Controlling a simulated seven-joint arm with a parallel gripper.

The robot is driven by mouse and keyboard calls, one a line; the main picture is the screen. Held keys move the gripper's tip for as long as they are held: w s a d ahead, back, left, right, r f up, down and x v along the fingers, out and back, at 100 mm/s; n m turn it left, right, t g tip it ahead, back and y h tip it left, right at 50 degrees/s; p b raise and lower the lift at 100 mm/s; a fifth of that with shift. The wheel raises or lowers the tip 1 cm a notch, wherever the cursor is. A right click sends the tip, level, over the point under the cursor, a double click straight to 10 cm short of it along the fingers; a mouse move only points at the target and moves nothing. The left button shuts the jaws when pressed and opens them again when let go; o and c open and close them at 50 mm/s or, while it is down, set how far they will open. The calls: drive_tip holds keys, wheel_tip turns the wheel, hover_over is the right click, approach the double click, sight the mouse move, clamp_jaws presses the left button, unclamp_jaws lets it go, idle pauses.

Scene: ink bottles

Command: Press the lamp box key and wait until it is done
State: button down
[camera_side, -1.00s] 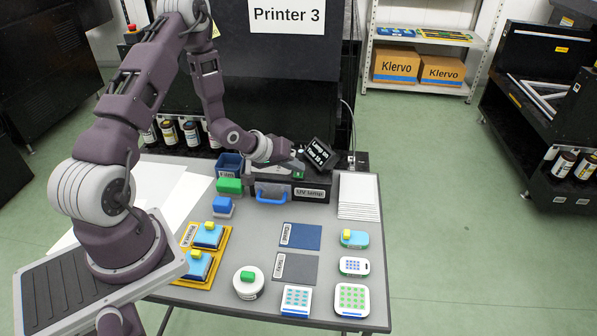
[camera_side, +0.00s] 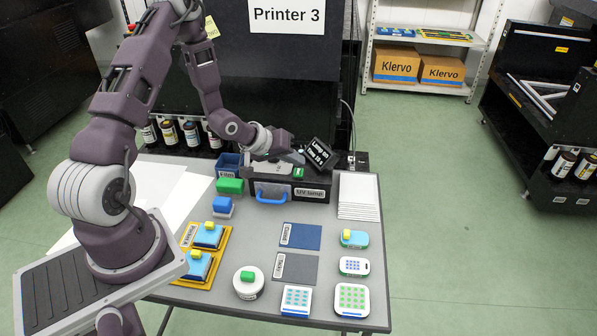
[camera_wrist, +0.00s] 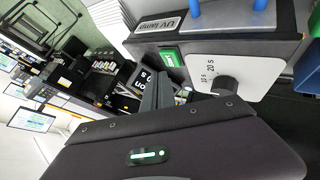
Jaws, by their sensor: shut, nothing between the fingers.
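The black UV lamp box (camera_side: 312,193) stands at the back of the table with a blue handle on its front. Its green key (camera_side: 299,173) is on top and in plain sight; it also shows in the wrist view (camera_wrist: 170,57). A tilted black display (camera_side: 318,152) behind it reads "Lamp on" with a time line too small to read surely. My gripper (camera_side: 297,157) is shut and empty, just above the key and apart from it. In the wrist view a white dial plate (camera_wrist: 262,72) with a dark knob is marked 10 s and 20 s.
A blue film bin (camera_side: 229,165) and a green block (camera_side: 229,186) stand left of the box. A white sheet stack (camera_side: 358,192) lies to its right. Blue and grey mats (camera_side: 301,236) and several small blocks and pads lie in front.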

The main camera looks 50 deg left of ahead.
sight(295, 173)
drive_tip(key=shift+r, duration=2.3)
drive_tip(key=s+d+r+m+g+y, duration=0.1)
drive_tip(key=s+d+r+m, duration=0.1)
drive_tip(key=s+d+r, duration=0.3)
drive_tip(key=s+r+m+g+y, duration=0.1)
drive_tip(key=s+r, duration=0.2)
drive_tip(key=r, duration=0.4)
drive_tip(key=s+d+r+m+y, duration=0.1)
drive_tip(key=s+d+r+m, duration=0.15)
drive_tip(key=r, duration=0.35)
drive_tip(key=s+d+r+m+h, duration=0.1)
drive_tip(key=s+d, duration=0.3)
drive_tip(key=s, duration=0.5)
drive_tip(key=s+d+r+m+g+h, duration=0.1)
drive_tip(key=s+d, duration=0.3)
drive_tip(key=s, duration=0.4)
drive_tip(key=shift+s+d+r+m+g+h, duration=0.25)
drive_tip(key=shift+s+r+m+g+h, duration=0.15)
drive_tip(key=shift+r, duration=0.3)
drive_tip(key=shift+w, duration=0.1)
idle(1.4)
